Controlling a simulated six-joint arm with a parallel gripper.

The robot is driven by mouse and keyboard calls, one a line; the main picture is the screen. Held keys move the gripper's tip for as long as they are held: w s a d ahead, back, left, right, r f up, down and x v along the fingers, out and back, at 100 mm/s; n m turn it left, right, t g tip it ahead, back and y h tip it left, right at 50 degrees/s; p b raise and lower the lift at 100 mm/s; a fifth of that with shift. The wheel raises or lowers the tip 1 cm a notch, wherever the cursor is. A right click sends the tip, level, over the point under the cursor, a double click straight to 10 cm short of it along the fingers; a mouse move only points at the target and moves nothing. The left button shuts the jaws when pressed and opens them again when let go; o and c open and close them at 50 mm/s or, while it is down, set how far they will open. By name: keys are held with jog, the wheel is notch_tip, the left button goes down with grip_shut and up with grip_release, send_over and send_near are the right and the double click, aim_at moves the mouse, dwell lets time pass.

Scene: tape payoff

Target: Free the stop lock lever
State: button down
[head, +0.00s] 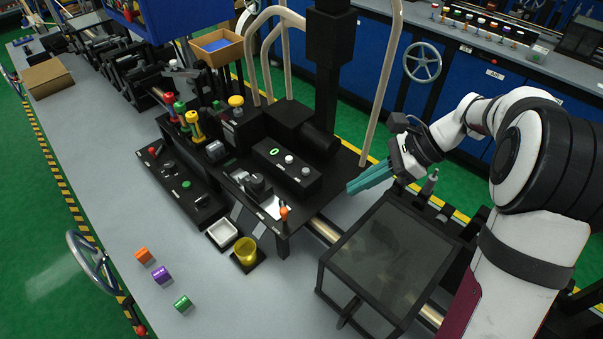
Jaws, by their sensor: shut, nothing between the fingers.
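My gripper (370,180) has teal fingers that are shut and empty. It points left, in the air to the right of the black machine block. A small lever with an orange knob (284,213) stands at the front corner of the black machine table, below and left of my gripper and apart from it. No readable label shows which control is the stop lock lever. A black control box (286,167) with a green-ringed button and pale knobs sits between this lever and the machine block.
A dark see-through-lidded box (390,250) stands below my gripper. Pale curved tubes (390,75) rise behind it. Levers with red, green and yellow knobs (180,108) stand further left. The grey bench front is mostly clear.

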jog(key=shift+a, duration=0.1)
send_near(286, 215)
jog(key=a+f, duration=0.2)
jog(key=f, duration=0.1)
jog(key=w+a+f, duration=0.1)
jog(key=f, duration=0.1)
jog(key=shift+f, duration=0.1)
jog(key=shift+a, duration=0.25)
jog(key=shift+s+a+m+t, duration=0.35)
jog(key=shift+m+t, duration=0.15)
jog(key=shift+m, duration=0.3)
jog(key=shift+s+a+m+t, duration=0.35)
jog(key=shift+m+t, duration=0.25)
jog(key=shift+m, duration=0.2)
jog(key=m+t, duration=0.1)
jog(key=a+m+t+h, duration=0.1)
jog(key=shift+s+a+m, duration=0.25)
jog(key=shift+m, duration=0.05)
jog(key=shift+a, duration=1.25)
jog(key=shift+w+a, duration=0.2)
jog(key=shift+a, duration=0.3)
jog(key=shift+w+a, duration=0.15)
jog(key=shift+a, duration=0.3)
